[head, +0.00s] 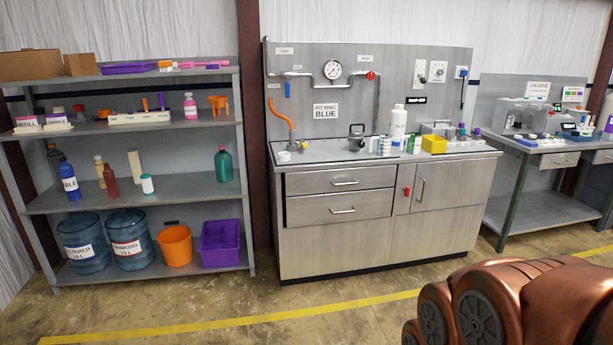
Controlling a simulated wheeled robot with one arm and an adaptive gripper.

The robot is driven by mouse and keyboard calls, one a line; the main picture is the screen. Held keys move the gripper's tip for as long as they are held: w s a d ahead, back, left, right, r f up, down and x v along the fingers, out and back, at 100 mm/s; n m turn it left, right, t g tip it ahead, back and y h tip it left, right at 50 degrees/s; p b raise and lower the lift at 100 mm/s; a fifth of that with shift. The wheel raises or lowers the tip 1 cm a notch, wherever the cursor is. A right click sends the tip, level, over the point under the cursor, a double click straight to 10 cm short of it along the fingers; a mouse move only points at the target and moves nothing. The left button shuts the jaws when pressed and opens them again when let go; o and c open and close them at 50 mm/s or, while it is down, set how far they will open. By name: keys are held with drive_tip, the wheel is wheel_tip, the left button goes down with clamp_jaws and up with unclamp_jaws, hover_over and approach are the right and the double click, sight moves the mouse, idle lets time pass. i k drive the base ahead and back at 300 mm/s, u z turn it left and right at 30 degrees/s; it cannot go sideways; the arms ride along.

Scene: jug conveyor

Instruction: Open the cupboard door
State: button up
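The cupboard door (452,187) is a flat grey panel at the right of the workbench cabinet (340,245), below the worktop. It looks shut. A vertical bar handle (421,189) sits near its left edge. A small red piece (406,190), perhaps a latch, is just left of the handle; its exact form is too small to tell. Copper-coloured links of my arm fill the lower right corner, in front of the floor. My gripper is not in view, so its distance from the door cannot be told.
Two shut drawers (340,181) are left of the door. Bottles, a pot and a yellow box (433,144) stand on the worktop. A loaded shelf rack (190,187) is at left, another bench (550,145) at right. The floor before the cabinet (300,300) is clear.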

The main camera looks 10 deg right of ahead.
sight(454, 183)
drive_tip(key=i, duration=2.2)
drive_tip(key=z, duration=2.75)
drive_tip(key=i, duration=1.75)
drive_tip(key=u, duration=3.55)
